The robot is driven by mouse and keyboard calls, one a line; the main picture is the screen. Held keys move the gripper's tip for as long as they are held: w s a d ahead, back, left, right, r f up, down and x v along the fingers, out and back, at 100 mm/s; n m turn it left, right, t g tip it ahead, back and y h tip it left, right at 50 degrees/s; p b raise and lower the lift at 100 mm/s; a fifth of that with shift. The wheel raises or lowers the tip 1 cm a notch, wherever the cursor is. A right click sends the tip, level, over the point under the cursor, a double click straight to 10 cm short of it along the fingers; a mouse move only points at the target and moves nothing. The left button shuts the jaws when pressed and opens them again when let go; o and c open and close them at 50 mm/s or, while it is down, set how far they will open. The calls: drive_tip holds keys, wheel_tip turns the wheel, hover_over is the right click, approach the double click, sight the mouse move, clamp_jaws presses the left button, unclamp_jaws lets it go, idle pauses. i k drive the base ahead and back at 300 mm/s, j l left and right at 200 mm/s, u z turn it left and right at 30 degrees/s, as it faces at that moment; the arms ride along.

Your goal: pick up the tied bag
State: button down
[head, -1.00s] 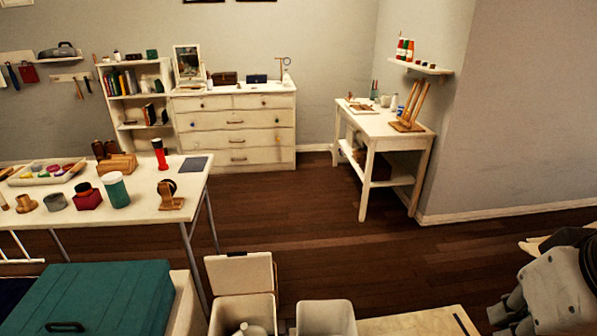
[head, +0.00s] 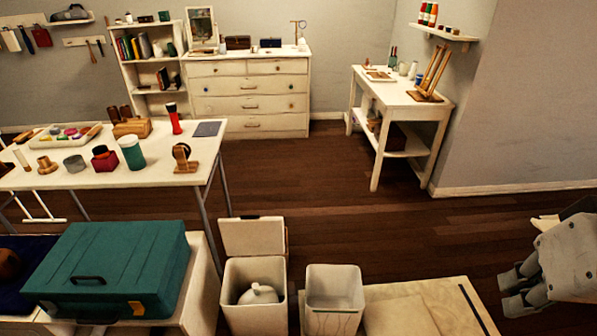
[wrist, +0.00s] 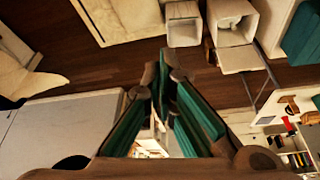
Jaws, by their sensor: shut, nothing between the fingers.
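The tied bag (head: 258,293) is white and rounded with a knotted top. It sits inside an open white bin (head: 236,310) whose lid is tipped back, at the bottom centre of the head view. The bin walls hide its lower part. In the wrist view the bag (wrist: 229,22) shows small in its bin near the top. My gripper (head: 512,291) is at the right edge of the head view, well to the right of the bin and apart from the bag. In the wrist view my gripper (wrist: 166,68) has its teal-padded fingers shut and empty.
A second white bin (head: 335,285) stands open just right of the bag's bin. A pale low surface (head: 420,306) lies right of it. A teal case (head: 110,268) is at left, below a table (head: 200,160) with several items. The wood floor (head: 330,210) beyond is clear.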

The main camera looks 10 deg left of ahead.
sight(259, 295)
drive_tip(key=j+u, duration=0.15)
drive_tip(key=j, duration=0.9)
drive_tip(key=i+j+u, duration=0.1)
drive_tip(key=j, duration=0.95)
drive_tip(key=i+j, duration=0.1)
drive_tip(key=j, duration=0.25)
drive_tip(key=i+j+u, duration=0.15)
drive_tip(key=j, duration=0.25)
